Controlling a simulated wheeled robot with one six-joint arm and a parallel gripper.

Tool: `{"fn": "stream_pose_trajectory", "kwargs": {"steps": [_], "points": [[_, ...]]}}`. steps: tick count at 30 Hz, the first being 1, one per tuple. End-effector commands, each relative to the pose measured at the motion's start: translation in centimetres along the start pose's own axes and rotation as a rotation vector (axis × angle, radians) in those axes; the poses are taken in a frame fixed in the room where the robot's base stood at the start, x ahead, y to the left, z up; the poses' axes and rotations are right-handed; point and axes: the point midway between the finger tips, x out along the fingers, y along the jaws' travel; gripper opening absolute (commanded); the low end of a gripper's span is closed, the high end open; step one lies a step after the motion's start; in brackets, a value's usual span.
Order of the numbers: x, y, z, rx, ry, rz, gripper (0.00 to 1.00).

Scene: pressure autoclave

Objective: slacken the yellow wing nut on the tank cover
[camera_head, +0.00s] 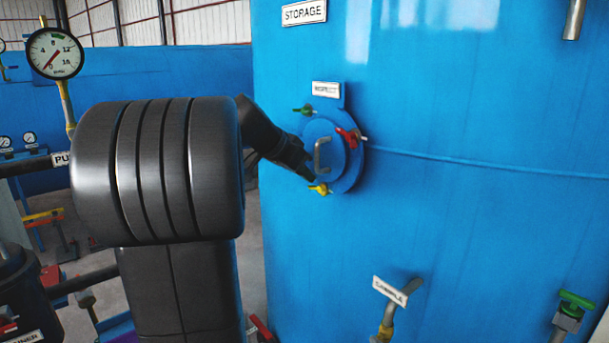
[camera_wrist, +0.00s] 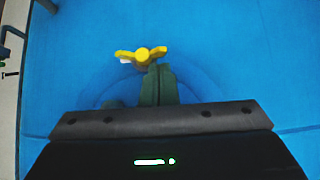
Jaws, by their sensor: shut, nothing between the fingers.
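The yellow wing nut (camera_head: 320,188) sits at the lower edge of the round blue tank cover (camera_head: 325,145), on the side of the big blue tank. In the wrist view the yellow wing nut (camera_wrist: 141,55) shows its hub and two wings, lying roughly level in the picture. My gripper (camera_wrist: 157,70) is shut and empty, its fingertips close to the nut's hub. I cannot tell whether they touch it. In the head view my gripper (camera_head: 308,172) reaches the cover's lower left, just above the nut.
The cover also carries a green wing nut (camera_head: 303,110), a red wing nut (camera_head: 349,138) and a grey handle (camera_head: 320,155). A pipe labelled SAMPLE (camera_head: 390,291) and a green-handled valve (camera_head: 573,306) stand lower right. A pressure gauge (camera_head: 54,53) is at the left.

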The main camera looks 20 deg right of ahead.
Motion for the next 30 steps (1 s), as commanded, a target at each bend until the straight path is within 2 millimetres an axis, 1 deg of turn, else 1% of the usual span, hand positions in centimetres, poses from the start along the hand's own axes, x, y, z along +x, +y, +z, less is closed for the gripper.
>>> {"fn": "stream_pose_trajectory", "kwargs": {"steps": [6, 17, 30], "points": [[0.67, 0.02, 0.71, -0.001, 0.001, 0.0, 0.0], [0.67, -0.01, 0.72, -0.003, 0.001, 0.002, 0.0], [0.77, -0.24, 0.83, -0.055, 0.001, 0.053, 0.0]]}}
